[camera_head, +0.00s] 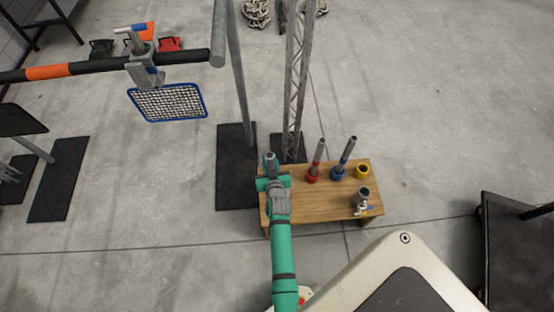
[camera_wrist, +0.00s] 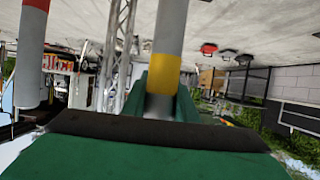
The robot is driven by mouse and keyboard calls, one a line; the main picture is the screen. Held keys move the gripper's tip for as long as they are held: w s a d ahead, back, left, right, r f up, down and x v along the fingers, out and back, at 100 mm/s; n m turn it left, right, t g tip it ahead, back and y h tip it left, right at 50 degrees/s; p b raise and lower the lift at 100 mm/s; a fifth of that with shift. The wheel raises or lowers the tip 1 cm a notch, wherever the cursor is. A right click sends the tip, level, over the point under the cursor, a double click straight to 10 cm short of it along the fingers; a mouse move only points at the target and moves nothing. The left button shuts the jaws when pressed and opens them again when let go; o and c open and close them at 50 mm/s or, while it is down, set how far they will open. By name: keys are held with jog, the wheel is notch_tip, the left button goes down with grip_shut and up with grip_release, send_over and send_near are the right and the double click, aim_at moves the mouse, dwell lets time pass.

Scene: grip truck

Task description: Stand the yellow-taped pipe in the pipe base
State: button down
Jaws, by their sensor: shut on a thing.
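The yellow-taped pipe (camera_wrist: 165,75) is grey with a yellow band, and it stands between my gripper's green fingers in the wrist view. My gripper (camera_wrist: 160,102) is shut on it just beside the band. In the head view my gripper (camera_head: 271,173) is at the left end of the wooden bench, with the grey pipe end (camera_head: 270,157) showing above it. The pipe's lower part is hidden there. The yellow pipe base (camera_head: 362,171) is on the bench's right side, apart from my gripper, with no pipe in it.
On the wooden bench (camera_head: 325,204), a red base (camera_head: 312,176) and a blue base (camera_head: 337,173) each hold an upright pipe. A grey clamp (camera_head: 362,203) is at the front right. A truss (camera_head: 296,80) stands behind the bench. A dark cart (camera_head: 515,240) is at far right.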

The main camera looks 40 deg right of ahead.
jog(key=s+d+f, duration=0.1)
jog(key=d+f, duration=0.2)
jog(key=f, duration=0.1)
jog(key=shift+d+f+m+h, duration=0.2)
jog(key=shift+f+m+h, duration=0.2)
jog(key=shift+s, duration=0.1)
dwell(0.8)
jog(key=shift+f, duration=0.15)
jog(key=shift+a+f, duration=0.1)
jog(key=shift+f, duration=1.65)
